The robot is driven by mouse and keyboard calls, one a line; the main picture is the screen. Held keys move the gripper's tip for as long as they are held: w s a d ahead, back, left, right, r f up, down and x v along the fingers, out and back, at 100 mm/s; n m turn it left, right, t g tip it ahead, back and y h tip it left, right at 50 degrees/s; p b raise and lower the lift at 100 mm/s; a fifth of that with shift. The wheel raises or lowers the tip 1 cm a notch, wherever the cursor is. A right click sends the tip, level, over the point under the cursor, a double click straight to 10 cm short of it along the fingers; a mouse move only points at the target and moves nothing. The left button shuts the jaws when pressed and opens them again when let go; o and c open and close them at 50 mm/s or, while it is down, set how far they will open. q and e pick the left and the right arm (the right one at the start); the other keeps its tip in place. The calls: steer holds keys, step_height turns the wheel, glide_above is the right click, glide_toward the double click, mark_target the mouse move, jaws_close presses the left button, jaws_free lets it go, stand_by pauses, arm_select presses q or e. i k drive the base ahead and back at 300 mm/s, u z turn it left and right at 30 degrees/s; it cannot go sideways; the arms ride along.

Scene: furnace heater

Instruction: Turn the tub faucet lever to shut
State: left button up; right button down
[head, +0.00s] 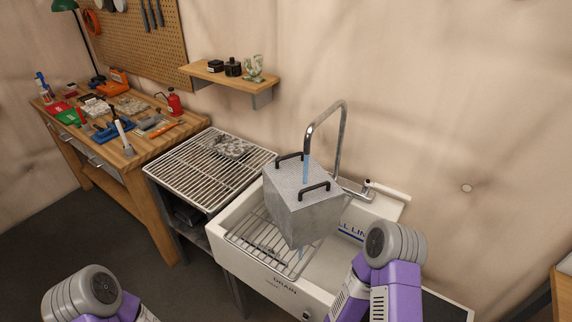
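The faucet (342,140) is a tall chrome gooseneck at the back of the white tub (228,262). Its lever (388,190) is a pale handle on the chrome base, pointing right toward the tub's back right corner. A bluish stream of water (306,172) comes down from the spout. A grey metal box (305,212) with two black handles is under the spout; it looks tilted, and I cannot tell what supports it. My purple arms show at the lower left and lower right, the right one in front of the tub. Neither gripper shows.
A wire rack (265,240) lies in the tub's left part. A grated stand (190,170) adjoins the tub at left, beside a wooden workbench (140,150) crowded with tools. A small wall shelf (230,80) holds jars. The wall right of the faucet is bare.

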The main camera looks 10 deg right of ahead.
mark_target(367, 182)
steer(key=z, duration=0.4)
steer(key=k, duration=0.55)
steer(key=z, duration=1.1)
steer(key=i, duration=0.85)
steer(key=u, duration=0.45)
